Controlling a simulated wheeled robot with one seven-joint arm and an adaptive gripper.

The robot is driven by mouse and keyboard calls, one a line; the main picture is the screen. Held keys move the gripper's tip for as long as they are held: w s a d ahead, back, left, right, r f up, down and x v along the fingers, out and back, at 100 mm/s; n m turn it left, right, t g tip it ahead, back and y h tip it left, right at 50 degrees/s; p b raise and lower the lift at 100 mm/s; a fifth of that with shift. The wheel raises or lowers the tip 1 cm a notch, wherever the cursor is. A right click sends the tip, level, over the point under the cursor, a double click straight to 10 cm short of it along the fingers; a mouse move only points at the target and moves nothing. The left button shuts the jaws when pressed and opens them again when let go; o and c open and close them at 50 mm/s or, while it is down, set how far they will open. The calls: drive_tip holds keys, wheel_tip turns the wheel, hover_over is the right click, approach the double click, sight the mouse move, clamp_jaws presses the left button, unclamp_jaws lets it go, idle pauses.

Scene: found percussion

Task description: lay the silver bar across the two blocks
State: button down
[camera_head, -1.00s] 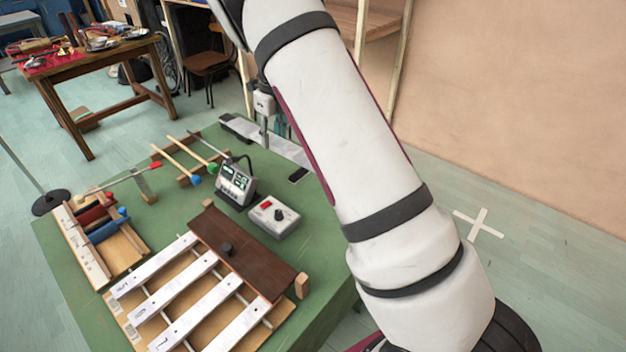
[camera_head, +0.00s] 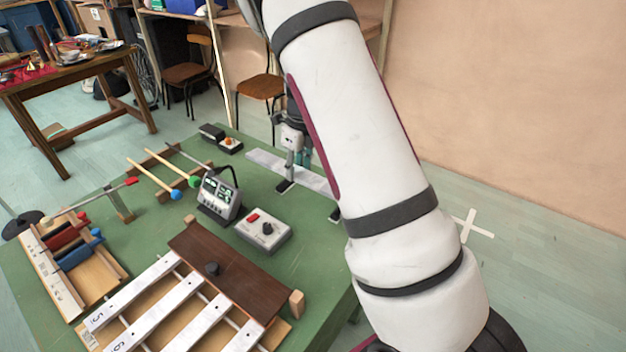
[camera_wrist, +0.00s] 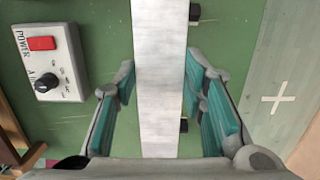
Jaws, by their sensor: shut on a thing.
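The silver bar (camera_head: 262,162) is a long flat metal strip at the far right of the green table; my arm hides its right end. In the wrist view the bar (camera_wrist: 160,80) runs lengthwise between my fingers. My gripper (camera_head: 297,160) is shut on it near its middle; its teal-padded fingers (camera_wrist: 160,95) flank the bar. Two small dark-topped blocks show beside the bar's near edge, one left (camera_head: 285,186) and one right (camera_head: 335,213). In the wrist view they stick out past the bar's right edge, one high (camera_wrist: 194,12), one low (camera_wrist: 184,125). I cannot tell whether the bar touches them.
A grey control box (camera_head: 264,232) with a red switch and a meter (camera_head: 219,195) stand near the blocks. Mallets (camera_head: 155,180) and a bar instrument (camera_head: 190,310) fill the left and front.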

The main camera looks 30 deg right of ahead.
drive_tip(key=s+d, duration=0.3)
drive_tip(key=shift+f, duration=1.9)
drive_tip(key=shift+f+b, duration=0.4)
drive_tip(key=shift+f, duration=0.25)
drive_tip(key=c, duration=1)
unclamp_jaws()
drive_tip(key=shift+s, duration=0.1)
